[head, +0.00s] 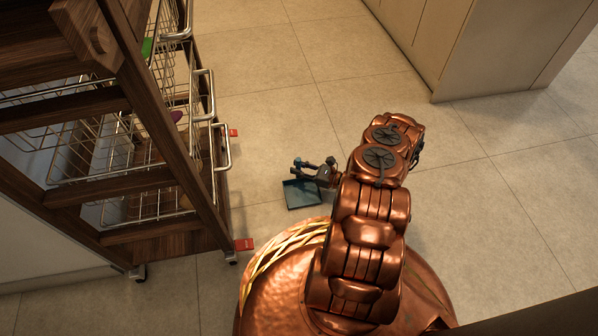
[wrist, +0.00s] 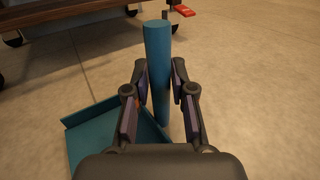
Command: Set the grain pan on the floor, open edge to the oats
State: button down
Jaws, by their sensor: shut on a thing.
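The grain pan (head: 302,194) is a teal, shallow, square pan, low over the floor or on it; I cannot tell which. It also shows in the wrist view (wrist: 112,130), at the lower left, with its upright round handle (wrist: 158,45) in the middle. My gripper (head: 302,168) is shut on this handle; in the wrist view its fingers (wrist: 159,80) stand either side of it. The gripper hides part of the pan. No oats can be made out in either view.
A dark wooden trolley (head: 160,245) with wire baskets (head: 145,205) and caster wheels stands at the left. Red pieces (head: 243,244) lie by its base. A pale cabinet (head: 490,45) stands at the back right.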

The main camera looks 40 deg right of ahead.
jog(key=shift+f, duration=0.4)
jog(key=c, duration=1)
grip_release()
jog(key=shift+r, duration=0.1)
